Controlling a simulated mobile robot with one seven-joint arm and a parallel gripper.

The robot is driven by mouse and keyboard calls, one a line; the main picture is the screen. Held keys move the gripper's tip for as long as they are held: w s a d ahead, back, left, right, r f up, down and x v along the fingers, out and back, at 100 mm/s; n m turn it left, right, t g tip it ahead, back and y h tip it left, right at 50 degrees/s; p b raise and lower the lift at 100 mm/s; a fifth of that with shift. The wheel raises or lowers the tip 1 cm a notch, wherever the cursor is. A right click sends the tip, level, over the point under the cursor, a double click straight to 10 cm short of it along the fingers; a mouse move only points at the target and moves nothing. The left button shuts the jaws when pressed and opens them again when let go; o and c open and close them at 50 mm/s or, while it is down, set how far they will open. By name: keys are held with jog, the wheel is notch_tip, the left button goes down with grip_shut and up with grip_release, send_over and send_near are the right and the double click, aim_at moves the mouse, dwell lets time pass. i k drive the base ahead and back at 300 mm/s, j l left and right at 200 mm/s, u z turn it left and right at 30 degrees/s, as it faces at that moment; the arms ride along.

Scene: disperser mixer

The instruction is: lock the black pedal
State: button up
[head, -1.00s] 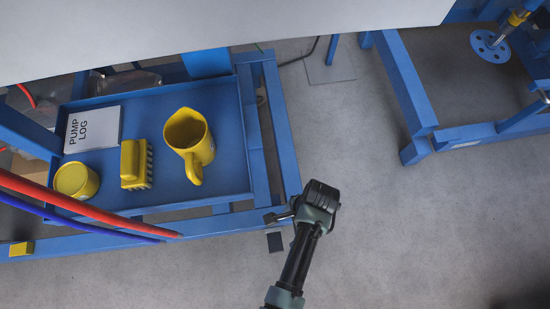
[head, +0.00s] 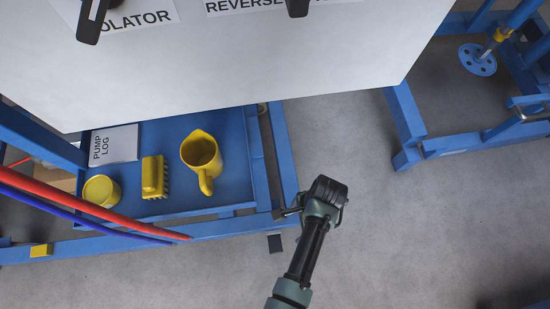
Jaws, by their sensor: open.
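A small black flat piece (head: 275,243), which looks like the black pedal, shows just below the front rail of the blue frame, low over the grey floor. Its locked or unlocked state cannot be made out. My gripper (head: 284,213) is at the end of my dark arm, up and slightly right of the pedal in the picture, beside the corner of the blue frame. Its jaws are open, small and partly hidden by my wrist. I see nothing held between them, and it appears apart from the pedal.
A blue shelf (head: 230,125) holds a yellow jug (head: 200,152), a yellow brush (head: 153,177), a yellow round tub (head: 101,190) and a pump log (head: 114,145). A white panel (head: 240,70) with black handles overhangs it. Red and blue hoses cross left.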

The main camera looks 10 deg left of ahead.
aim_at(275, 246)
jog(key=k, duration=1)
